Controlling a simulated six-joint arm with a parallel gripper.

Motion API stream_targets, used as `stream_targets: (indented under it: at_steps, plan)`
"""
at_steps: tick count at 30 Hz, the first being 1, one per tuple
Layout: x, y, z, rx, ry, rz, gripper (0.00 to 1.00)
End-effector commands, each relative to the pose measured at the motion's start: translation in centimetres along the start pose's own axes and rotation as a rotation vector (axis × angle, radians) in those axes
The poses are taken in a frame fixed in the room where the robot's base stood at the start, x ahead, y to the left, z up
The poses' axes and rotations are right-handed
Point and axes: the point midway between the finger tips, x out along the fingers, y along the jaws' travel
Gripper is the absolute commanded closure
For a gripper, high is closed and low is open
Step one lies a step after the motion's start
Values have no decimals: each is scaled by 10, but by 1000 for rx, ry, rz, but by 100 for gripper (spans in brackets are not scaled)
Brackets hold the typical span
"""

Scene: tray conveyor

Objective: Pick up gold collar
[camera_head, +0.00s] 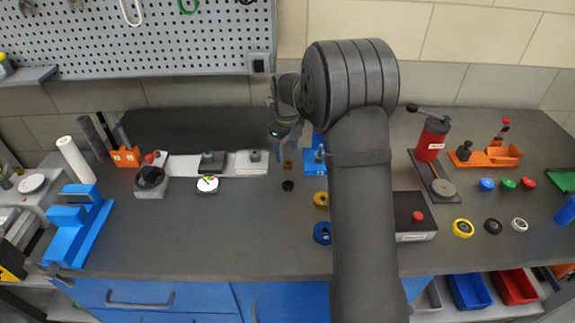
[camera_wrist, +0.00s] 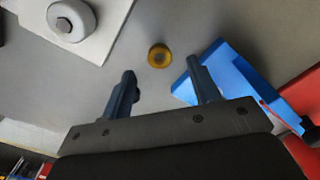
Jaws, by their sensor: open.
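The gold collar (camera_head: 287,163) is a small round ring lying on the grey bench, left of a blue fixture (camera_head: 315,160). In the wrist view the gold collar (camera_wrist: 159,56) shows just beyond the fingertips, roughly midway between them. My gripper (camera_head: 288,150) is above the bench near the collar, pointing down. Its two fingers are spread and nothing is between them; the open gripper (camera_wrist: 160,72) also shows in the wrist view. A small black ring (camera_head: 288,185) lies on the near side of the collar, and is partly hidden behind the left finger in the wrist view.
White plates with knobs (camera_head: 252,162) lie to the left. A larger yellow ring (camera_head: 321,200) and a blue ring (camera_head: 322,232) lie nearer the front, beside my arm. The bench's front left middle is clear. A pegboard (camera_head: 150,40) hangs behind.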

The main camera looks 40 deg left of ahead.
Motion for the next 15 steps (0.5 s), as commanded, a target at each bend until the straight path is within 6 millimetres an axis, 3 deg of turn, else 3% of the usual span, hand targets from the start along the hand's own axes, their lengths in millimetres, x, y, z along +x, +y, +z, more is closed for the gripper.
stream_targets:
  at_steps: [6,15]
  plan:
    - [34,1,-3,0,1,2,44]
    - [41,1,-3,-1,-2,0,44]
